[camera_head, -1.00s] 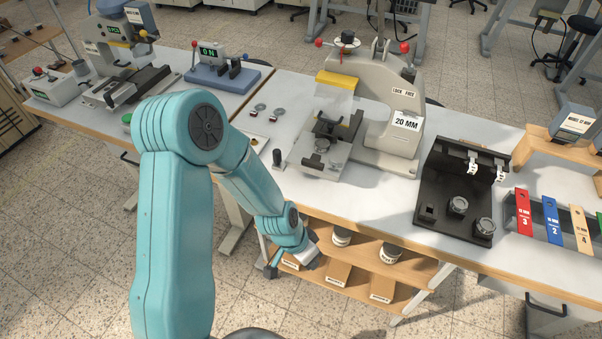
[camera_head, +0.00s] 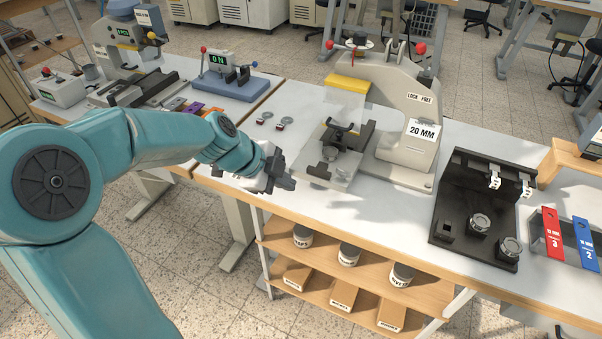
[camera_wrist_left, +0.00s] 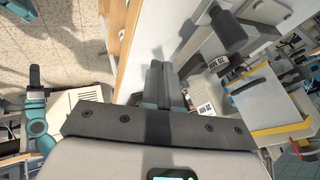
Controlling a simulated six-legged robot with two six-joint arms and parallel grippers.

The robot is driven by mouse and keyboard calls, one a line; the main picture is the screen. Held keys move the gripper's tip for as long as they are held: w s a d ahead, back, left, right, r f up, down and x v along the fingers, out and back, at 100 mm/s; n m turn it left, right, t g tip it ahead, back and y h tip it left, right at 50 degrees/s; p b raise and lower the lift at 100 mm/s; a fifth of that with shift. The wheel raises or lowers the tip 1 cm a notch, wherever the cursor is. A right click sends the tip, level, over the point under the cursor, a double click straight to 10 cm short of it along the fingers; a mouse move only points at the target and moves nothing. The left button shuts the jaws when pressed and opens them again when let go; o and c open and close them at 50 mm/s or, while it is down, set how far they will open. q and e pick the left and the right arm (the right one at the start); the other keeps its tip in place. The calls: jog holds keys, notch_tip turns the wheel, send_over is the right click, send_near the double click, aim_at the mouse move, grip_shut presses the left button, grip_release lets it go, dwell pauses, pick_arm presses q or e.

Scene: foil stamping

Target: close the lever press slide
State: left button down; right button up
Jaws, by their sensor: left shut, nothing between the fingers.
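The lever press (camera_head: 405,115) is a pale grey frame labelled "20 MM", with a clear guard (camera_head: 346,104) under a yellow bar. Its slide, with a light plate (camera_head: 323,176) and a black fixture (camera_head: 345,140), sticks out towards the front of the table. My left gripper (camera_head: 287,182) is at the table's front edge, just left of the slide plate. In the left wrist view its fingers (camera_wrist_left: 162,84) are together and empty. A dark cylindrical knob (camera_wrist_left: 228,32) shows ahead and right of them, apart from them. A teal arm part, apparently my right arm with its gripper (camera_wrist_left: 36,76), is small at the left.
A black stand (camera_head: 470,215) with round metal pieces is to the right, beside a rack of coloured strips (camera_head: 553,240). Small metal rings (camera_head: 265,118) lie behind my gripper. A blue-based device (camera_head: 226,80) stands at the back left. Shelves (camera_head: 335,262) hang below the table edge.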

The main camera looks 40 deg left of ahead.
pick_arm(q)
jog(key=w, duration=0.1)
jog(key=w+f+p, duration=0.1)
jog(key=w, duration=0.1)
jog(key=w+f, duration=0.1)
jog(key=shift+w+f+p, duration=0.1)
jog(key=shift+w+p, duration=0.15)
jog(key=shift+p, duration=0.15)
jog(key=shift+w, duration=0.45)
jog(key=shift+f, duration=0.1)
